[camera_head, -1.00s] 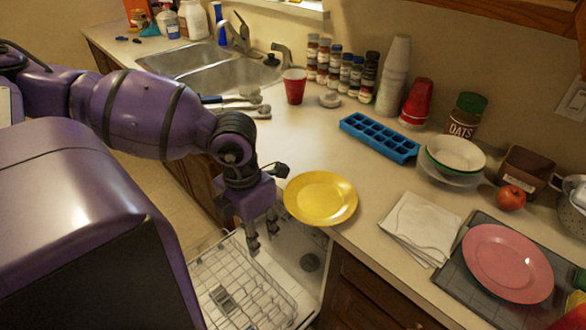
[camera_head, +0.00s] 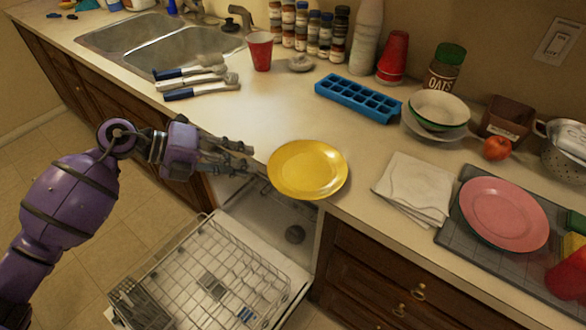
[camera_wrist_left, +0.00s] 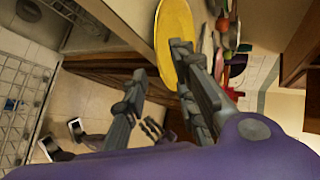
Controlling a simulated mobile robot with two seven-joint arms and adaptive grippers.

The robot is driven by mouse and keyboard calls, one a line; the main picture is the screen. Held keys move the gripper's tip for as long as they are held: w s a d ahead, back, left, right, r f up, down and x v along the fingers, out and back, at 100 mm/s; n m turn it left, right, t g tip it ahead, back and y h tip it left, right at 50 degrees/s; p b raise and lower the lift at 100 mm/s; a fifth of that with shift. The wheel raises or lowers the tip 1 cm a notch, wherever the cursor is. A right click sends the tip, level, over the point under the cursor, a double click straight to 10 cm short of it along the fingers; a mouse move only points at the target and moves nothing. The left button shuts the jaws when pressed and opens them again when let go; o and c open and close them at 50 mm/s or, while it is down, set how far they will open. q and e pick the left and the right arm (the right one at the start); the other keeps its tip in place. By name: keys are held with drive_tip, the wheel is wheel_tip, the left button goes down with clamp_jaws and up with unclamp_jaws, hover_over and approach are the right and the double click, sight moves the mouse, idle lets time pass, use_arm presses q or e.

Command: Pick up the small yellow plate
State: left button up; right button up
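The yellow plate (camera_head: 308,169) lies on the counter at its front edge, slightly overhanging, above the open dishwasher. It also shows at the top of the left wrist view (camera_wrist_left: 174,35). My left gripper (camera_head: 252,157) is just left of the plate at the counter's edge, with its fingers pointing right towards the rim. In the left wrist view its two fingers (camera_wrist_left: 158,60) are spread with nothing between them. One finger overlaps the plate in that view; I cannot tell whether it touches. My right gripper is not in view.
The open dishwasher's wire rack (camera_head: 215,275) is below the plate. A white napkin (camera_head: 413,188) and a pink plate (camera_head: 503,213) lie to the right. A blue ice tray (camera_head: 358,98), a red cup (camera_head: 259,51) and brushes (camera_head: 195,82) are behind. Counter behind the plate is clear.

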sight(271, 173)
use_arm(q)
drive_tip(key=x, duration=0.4)
drive_tip(key=p+x, duration=0.1)
drive_tip(key=x, duration=0.1)
drive_tip(key=shift+s+d+f, duration=0.2)
drive_tip(key=shift+d, duration=0.1)
drive_tip(key=shift+c, duration=0.4)
clamp_jaws()
